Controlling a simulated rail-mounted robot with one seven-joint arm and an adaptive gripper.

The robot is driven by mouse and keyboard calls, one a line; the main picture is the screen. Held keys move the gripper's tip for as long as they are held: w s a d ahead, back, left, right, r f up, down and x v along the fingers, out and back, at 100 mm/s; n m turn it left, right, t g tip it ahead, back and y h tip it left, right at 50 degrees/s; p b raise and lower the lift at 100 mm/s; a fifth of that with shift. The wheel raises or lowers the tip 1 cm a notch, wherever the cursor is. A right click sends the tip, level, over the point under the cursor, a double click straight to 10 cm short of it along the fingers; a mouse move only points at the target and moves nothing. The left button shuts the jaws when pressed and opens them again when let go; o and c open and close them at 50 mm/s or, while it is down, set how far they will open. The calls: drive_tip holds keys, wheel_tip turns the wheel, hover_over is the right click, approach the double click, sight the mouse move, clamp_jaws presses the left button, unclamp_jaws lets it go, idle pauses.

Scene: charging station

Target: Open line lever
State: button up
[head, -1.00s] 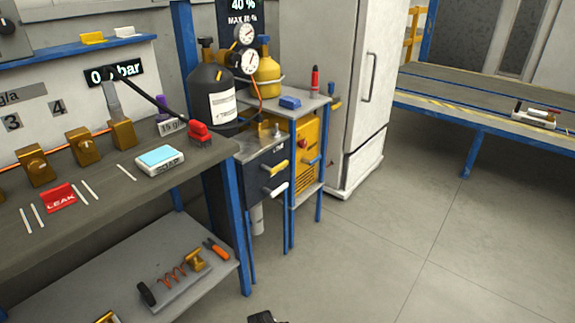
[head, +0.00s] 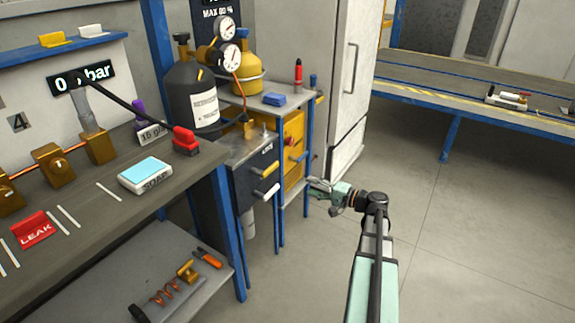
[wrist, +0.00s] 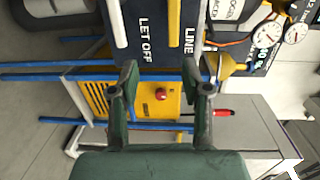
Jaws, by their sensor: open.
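The line lever is a yellow handle (head: 264,168) under the LINE label on a dark panel (head: 245,170) in the head view. A white handle (head: 266,193), the LET OFF lever, sits below it. In the turned wrist view, the yellow lever (wrist: 174,30) is at the top, beside the word LINE, and the white lever (wrist: 116,22) is to its left. My gripper (head: 322,188) is right of both levers in the head view, apart from them. In the wrist view my gripper (wrist: 167,82) has its fingers spread, with nothing between them.
A yellow cabinet (head: 294,130) with a red button (wrist: 160,94) stands beside the panel on a blue frame. A white fridge (head: 335,80) stands behind. The floor at right is clear.

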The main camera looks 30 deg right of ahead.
sight(276, 167)
drive_tip(key=shift+t, duration=0.5)
drive_tip(key=x, duration=1.1)
drive_tip(key=d+r+b+x, duration=0.1)
drive_tip(key=x, duration=0.5)
drive_tip(key=shift+w+a+r, duration=0.1)
drive_tip(key=shift+w+r, duration=0.05)
drive_tip(key=shift+w, duration=0.3)
clamp_jaws()
